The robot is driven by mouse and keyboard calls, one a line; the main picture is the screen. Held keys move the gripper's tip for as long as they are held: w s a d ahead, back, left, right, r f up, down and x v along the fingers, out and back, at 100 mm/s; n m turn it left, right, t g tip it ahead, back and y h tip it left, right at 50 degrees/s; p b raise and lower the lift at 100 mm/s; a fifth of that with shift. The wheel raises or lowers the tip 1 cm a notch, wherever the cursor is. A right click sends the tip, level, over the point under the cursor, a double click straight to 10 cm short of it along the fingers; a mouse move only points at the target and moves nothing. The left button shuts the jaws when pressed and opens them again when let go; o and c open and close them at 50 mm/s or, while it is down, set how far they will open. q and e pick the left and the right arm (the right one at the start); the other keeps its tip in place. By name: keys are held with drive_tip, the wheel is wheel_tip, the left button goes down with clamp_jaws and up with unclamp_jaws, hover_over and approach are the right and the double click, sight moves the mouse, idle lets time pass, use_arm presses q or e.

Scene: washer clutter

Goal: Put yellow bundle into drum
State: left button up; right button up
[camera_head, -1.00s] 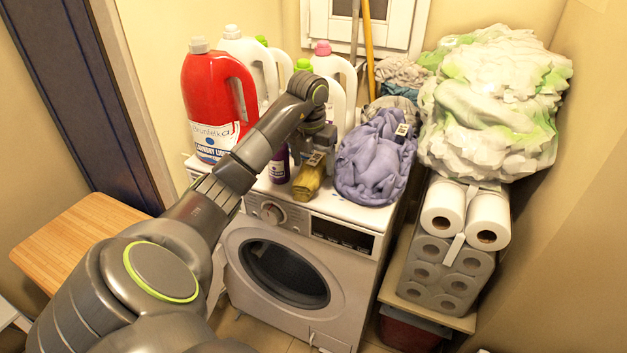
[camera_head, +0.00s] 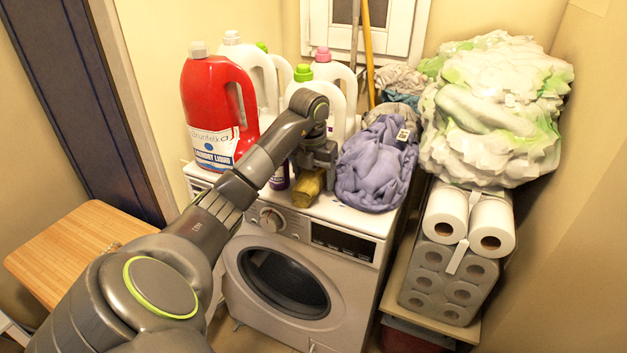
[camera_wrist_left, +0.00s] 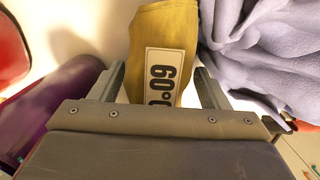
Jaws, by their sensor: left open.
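The yellow bundle (camera_head: 308,188) lies on top of the washer near its front edge. In the left wrist view the yellow bundle (camera_wrist_left: 165,30) carries a white tag reading "60°". My left gripper (camera_head: 313,165) is over the bundle with its jaws open. In the wrist view the fingers of my left gripper (camera_wrist_left: 160,84) stand on either side of the bundle's tagged end. The gripper hides part of the bundle in the head view. The washer's round dark front (camera_head: 285,282) faces me; I cannot tell whether it is door glass or the open drum.
A purple bundle (camera_head: 375,168) lies right of the yellow one. A red detergent bottle (camera_head: 212,110) and white bottles (camera_head: 330,90) stand behind and left. A small purple bottle (camera_head: 280,175) is close by. Paper rolls (camera_head: 445,212) and a large bag (camera_head: 495,110) are at the right.

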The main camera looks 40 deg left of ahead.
use_arm(q)
drive_tip(key=shift+c, duration=0.4)
drive_tip(key=c, duration=0.8)
